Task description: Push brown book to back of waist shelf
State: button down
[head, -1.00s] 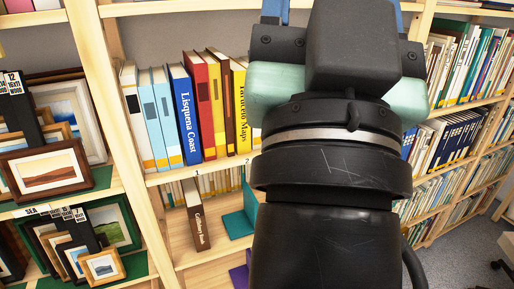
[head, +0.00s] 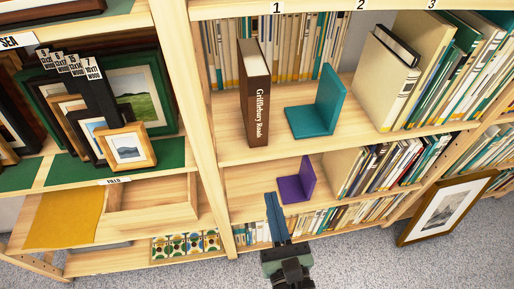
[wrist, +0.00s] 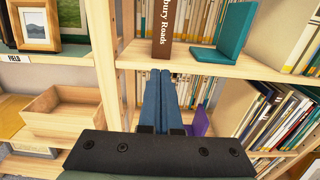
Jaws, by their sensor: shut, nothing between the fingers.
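The brown book (head: 255,95), labelled "Grillebury Roads", stands upright on the waist shelf (head: 300,145), with its spine near the shelf's front edge. Its lower part also shows at the top of the wrist view (wrist: 167,28). Books stand behind it at the back of the shelf. My gripper (head: 272,198) is shut and empty, its two blue fingers side by side. In the head view it is below the waist shelf, in front of the lower shelf. In the wrist view my gripper (wrist: 158,75) points forward below the brown book, apart from it.
A teal bookend (head: 318,108) stands right of the brown book, with pale books (head: 385,80) further right. A purple bookend (head: 299,183) sits on the shelf below. A wooden upright (head: 190,110) and framed prints (head: 125,145) are to the left.

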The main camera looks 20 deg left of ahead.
aim_at(257, 139)
jog(key=x, duration=1.3)
jog(key=shift+w+a+r, duration=0.1)
jog(key=shift+w+a, duration=0.1)
jog(key=shift+w, duration=0.1)
jog(key=x, duration=0.7)
jog(key=shift+w+a, duration=0.3)
jog(key=shift+d, duration=0.1)
